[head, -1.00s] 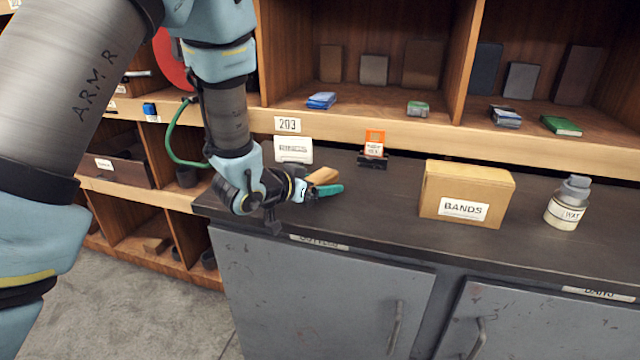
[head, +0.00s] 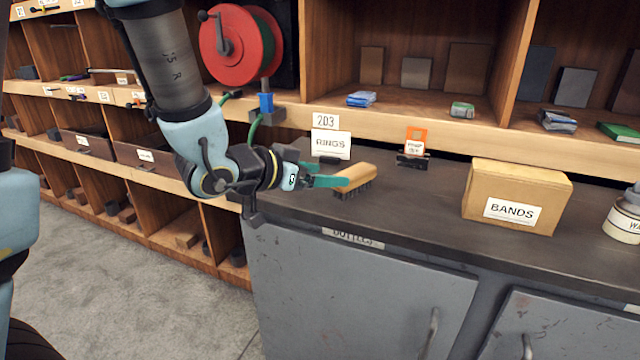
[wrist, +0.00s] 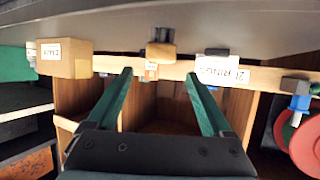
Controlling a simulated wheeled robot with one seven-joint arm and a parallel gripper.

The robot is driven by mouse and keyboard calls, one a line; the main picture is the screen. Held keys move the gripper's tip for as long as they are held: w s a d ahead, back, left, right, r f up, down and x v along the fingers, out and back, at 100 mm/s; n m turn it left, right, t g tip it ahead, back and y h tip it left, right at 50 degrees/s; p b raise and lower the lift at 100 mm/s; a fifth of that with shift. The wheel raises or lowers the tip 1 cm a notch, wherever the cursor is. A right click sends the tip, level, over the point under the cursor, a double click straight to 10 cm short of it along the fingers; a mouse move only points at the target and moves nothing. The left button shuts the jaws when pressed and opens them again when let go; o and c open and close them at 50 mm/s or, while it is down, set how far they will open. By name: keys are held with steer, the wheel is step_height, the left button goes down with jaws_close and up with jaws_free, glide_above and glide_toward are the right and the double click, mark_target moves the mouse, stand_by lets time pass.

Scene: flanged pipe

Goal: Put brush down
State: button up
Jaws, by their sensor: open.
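The brush (head: 358,176) has a tan wooden body and dark bristles. In the head view it is on the left part of the dark countertop (head: 420,215), bristles down. My gripper (head: 340,181) is at the brush's left end, its green fingers open. In the wrist view, which is upside down, the brush (wrist: 160,52) shows end-on between and beyond the spread fingertips (wrist: 159,74), with clear gaps at both sides. Part of the brush's near end is hidden by a finger in the head view.
A RINGS label card (head: 331,144) and an orange-tagged item (head: 415,146) stand behind the brush. A BANDS box (head: 516,196) and a white jar (head: 624,215) are to the right. A red reel (head: 232,45) hangs at the back left. The counter between brush and box is clear.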

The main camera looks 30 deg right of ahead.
steer(key=shift+a+r, duration=0.1)
steer(key=shift+a, duration=0.1)
steer(key=w+a+n+t+y, duration=0.1)
steer(key=w+a, duration=0.1)
steer(key=w+a+f, duration=0.1)
steer(key=w, duration=0.1)
steer(key=w+a+n+t+y, duration=0.1)
steer(key=w+a, duration=0.1)
steer(key=shift+w+a+f+n+t+y, duration=0.3)
steer(key=shift+w, duration=0.1)
steer(key=w+a+f+n+y, duration=0.2)
steer(key=a+n+y, duration=0.1)
steer(key=a, duration=0.5)
steer(key=w+a+f+n+y, duration=0.1)
steer(key=w+a+n+y, duration=0.15)
steer(key=a, duration=0.45)
steer(key=w+a+f+n+y, duration=0.2)
steer(key=a+y, duration=0.1)
steer(key=a, duration=0.5)
steer(key=s+a+n+g+y, duration=0.2)
steer(key=s+a+n+g, duration=0.1)
steer(key=s+a, duration=0.4)
steer(key=a+n, duration=0.1)
steer(key=a, duration=0.1)
steer(key=shift+s+a+f+n, duration=0.15)
steer(key=shift+a+f+n, duration=0.15)
steer(key=shift+a+n, duration=0.05)
